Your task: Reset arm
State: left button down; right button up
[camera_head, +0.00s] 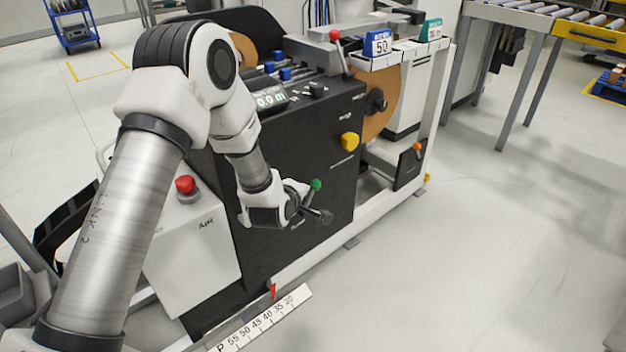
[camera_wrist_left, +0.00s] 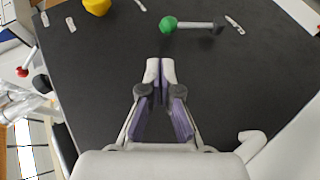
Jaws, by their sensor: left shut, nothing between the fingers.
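My left arm comes in from the left in the head view, bent down in front of the dark machine (camera_head: 300,160). My left gripper (camera_head: 312,202) is close to the machine's front panel, beside a lever with a green knob (camera_head: 316,184). In the wrist view my left gripper (camera_wrist_left: 160,70) has its fingertips together with nothing between them. The green knob (camera_wrist_left: 168,24) and its metal rod (camera_wrist_left: 195,25) lie just beyond the fingertips, apart from them in the picture. My right gripper does not show.
A yellow knob (camera_head: 349,141) and a red-knobbed lever (camera_head: 336,36) stick out of the machine. A red button (camera_head: 185,184) tops a white box. A ruler scale (camera_head: 262,322) runs low in front. A roller conveyor (camera_head: 545,20) stands at the back right. The floor at right is clear.

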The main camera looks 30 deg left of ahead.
pick_arm(q)
jog(key=s+d+f+m+g+h, duration=0.1)
jog(key=s+d+f+m+g, duration=0.15)
jog(key=s+f, duration=0.7)
jog(key=s+d+f+m+g, duration=0.1)
jog(key=s+d+f+g, duration=0.15)
jog(key=s+f, duration=0.65)
jog(key=s+d+f+m+g, duration=0.2)
jog(key=s+f+m+g, duration=0.25)
jog(key=s, duration=0.55)
jog(key=s+d+m+g+h, duration=0.1)
jog(key=s+m+g, duration=0.2)
jog(key=s+m, duration=0.55)
notch_tip(320, 180, up, 23)
jog(key=s+p, duration=0.1)
jog(key=p, duration=2.2)
jog(key=shift+s+r, duration=0.15)
jog(key=shift+s, duration=0.25)
